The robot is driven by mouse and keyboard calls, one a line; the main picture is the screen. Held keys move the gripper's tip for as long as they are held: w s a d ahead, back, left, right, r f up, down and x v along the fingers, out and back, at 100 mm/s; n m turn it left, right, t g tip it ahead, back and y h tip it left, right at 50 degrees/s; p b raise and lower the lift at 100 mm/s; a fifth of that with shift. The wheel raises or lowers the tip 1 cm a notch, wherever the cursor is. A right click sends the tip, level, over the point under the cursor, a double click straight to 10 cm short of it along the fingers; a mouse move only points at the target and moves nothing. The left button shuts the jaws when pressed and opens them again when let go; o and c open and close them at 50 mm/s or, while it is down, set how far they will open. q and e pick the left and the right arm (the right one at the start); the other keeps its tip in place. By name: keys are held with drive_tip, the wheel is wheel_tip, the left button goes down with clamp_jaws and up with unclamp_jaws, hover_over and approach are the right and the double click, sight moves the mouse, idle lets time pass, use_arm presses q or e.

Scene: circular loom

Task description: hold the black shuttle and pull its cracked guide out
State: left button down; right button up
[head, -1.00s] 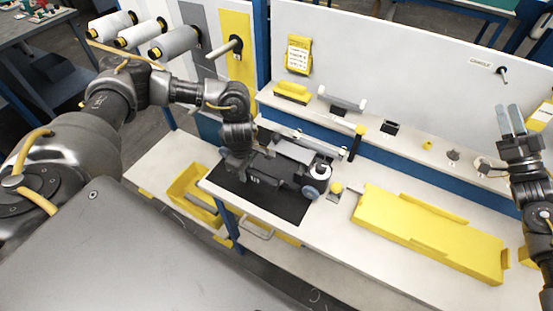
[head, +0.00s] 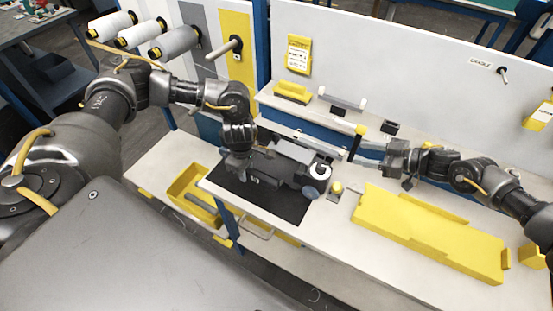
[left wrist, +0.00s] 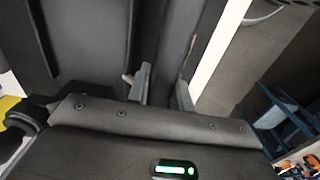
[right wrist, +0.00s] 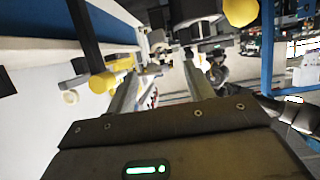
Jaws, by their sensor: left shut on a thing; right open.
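The black shuttle (head: 282,171) lies on the dark mat (head: 270,205) at the middle of the bench, with a white spool and a blue-grey wheel at its right end. My left gripper (head: 240,172) is shut on the shuttle's left part; its fingers show against dark surfaces in the left wrist view (left wrist: 165,88). My right gripper (head: 366,154) is open and empty, right of the shuttle and pointing left towards it; its fingers show apart in the right wrist view (right wrist: 162,85). I cannot make out the cracked guide.
A long yellow tray (head: 430,235) lies on the bench at the right. A yellow-knobbed black lever (head: 357,142) stands close to my right fingers. A small yellow-topped part (head: 337,187) sits beside the shuttle's right end. A yellow bin (head: 190,190) is lower left.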

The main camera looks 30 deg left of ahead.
sight(324, 148)
drive_tip(key=shift+d+r, duration=0.25)
drive_tip(key=shift+r, duration=0.05)
drive_tip(key=shift+a, duration=0.1)
drive_tip(key=x, duration=1.2)
drive_tip(key=shift+s+f, duration=0.15)
clamp_jaws()
